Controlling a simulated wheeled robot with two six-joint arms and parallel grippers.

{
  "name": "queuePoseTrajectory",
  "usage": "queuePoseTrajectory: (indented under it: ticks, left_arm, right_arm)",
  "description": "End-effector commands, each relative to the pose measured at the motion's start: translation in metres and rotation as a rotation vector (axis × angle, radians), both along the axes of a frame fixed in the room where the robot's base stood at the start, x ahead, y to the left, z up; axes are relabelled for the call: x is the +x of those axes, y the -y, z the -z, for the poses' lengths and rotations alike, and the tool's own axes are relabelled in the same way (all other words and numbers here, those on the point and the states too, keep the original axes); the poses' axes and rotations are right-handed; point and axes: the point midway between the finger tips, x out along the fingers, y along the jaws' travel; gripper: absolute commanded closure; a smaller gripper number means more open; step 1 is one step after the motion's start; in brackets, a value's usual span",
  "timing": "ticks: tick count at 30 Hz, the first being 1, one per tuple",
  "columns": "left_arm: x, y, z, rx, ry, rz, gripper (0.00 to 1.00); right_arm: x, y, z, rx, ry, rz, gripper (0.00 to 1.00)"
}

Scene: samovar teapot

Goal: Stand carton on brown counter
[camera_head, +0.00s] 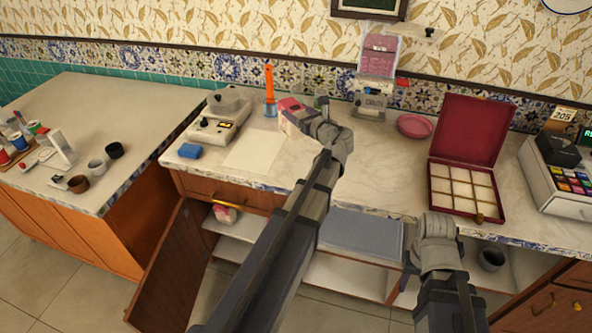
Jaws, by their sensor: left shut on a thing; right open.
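A pink and white carton (291,112) is at the back of the middle counter (370,177), right of an orange-handled item. My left gripper (311,118) reaches over this counter and is shut on the carton. The wrist partly hides the carton, and I cannot tell whether its base touches the top. The middle counter has a pale marble top and brown wooden fronts; another marble-topped counter (95,98) with orange-brown sides stands at the left. My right gripper (412,250) is low at the middle counter's front edge, open, its fingers barely showing.
A scale (220,118), blue sponge (189,151) and paper sheet (255,150) lie left of the carton. A dispenser (375,82), pink dish (414,126) and open red box (467,160) stand right. A cabinet door (172,265) hangs open below. Cups crowd the left counter's near part.

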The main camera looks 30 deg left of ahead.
Motion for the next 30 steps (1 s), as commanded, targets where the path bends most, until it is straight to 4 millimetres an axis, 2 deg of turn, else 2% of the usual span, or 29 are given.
queuePoseTrajectory:
  ticks: [1,9,13,24,30]
  left_arm:
    - [0.002,0.006,0.009,0.001,0.000,0.018,1.00]
    - [0.006,0.014,0.012,0.002,0.001,0.049,1.00]
    - [0.006,0.013,0.021,0.002,0.001,0.048,1.00]
    - [0.006,0.013,0.073,0.002,0.001,0.047,1.00]
    - [0.006,0.013,0.074,0.002,0.001,0.046,1.00]
  right_arm:
    - [0.000,0.000,0.010,0.000,0.000,0.000,0.50]
    - [0.000,0.000,0.013,0.000,0.000,0.000,0.50]
    - [0.000,0.000,0.021,0.000,0.000,0.000,0.50]
    - [0.000,0.000,0.073,0.000,0.000,0.000,0.50]
    - [0.000,0.000,0.075,0.000,0.000,0.000,0.50]
